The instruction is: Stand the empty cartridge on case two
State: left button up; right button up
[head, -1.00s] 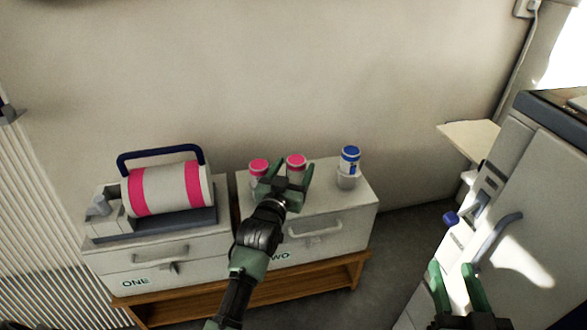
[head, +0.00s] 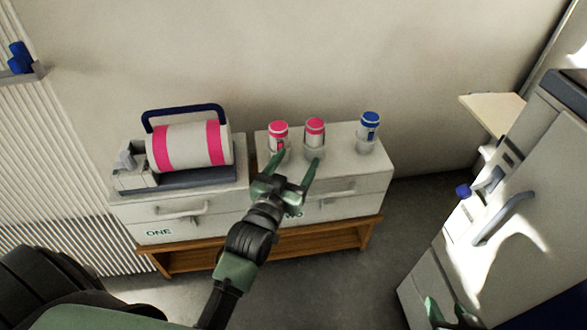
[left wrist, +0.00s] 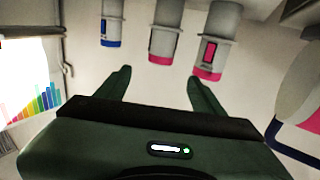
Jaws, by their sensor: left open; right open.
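Case two (head: 345,187), a white case with a handle, bears two pink-capped cartridges, the left one (head: 279,130) and the middle one (head: 314,127), and a blue-capped cartridge (head: 369,122). All three stand upright in pale cups. The left wrist view shows them upside down: blue (left wrist: 111,28), middle pink (left wrist: 162,35), and left pink (left wrist: 212,40), with small windows. I cannot tell which is empty. My left gripper (head: 299,158) is open and empty in front of the pink ones; its fingers also show in the left wrist view (left wrist: 158,80). My right gripper (head: 445,306) is open at the bottom edge.
Case one (head: 190,220) bears a machine with a pink-striped drum (head: 190,147). Both cases stand on a wooden bench (head: 205,262). A pale cabinet (head: 490,200) with a blue knob (head: 462,192) stands right. A ribbed panel (head: 60,140) is left.

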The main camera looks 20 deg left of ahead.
pick_arm(q)
jog(key=s+d+f+m+g+h, duration=0.1)
jog(key=s+d+f+g, duration=0.1)
jog(key=s, duration=0.6)
jog(key=s+d+f+m+g+h, duration=0.1)
jog(key=s+d+f+g, duration=0.2)
jog(key=s, duration=0.6)
notch_tip(320, 180, down, 2)
jog(key=g, duration=0.3)
jog(key=shift+d+f+m+g, duration=0.15)
jog(key=shift+f+m+g, duration=0.15)
jog(key=shift+m, duration=0.1)
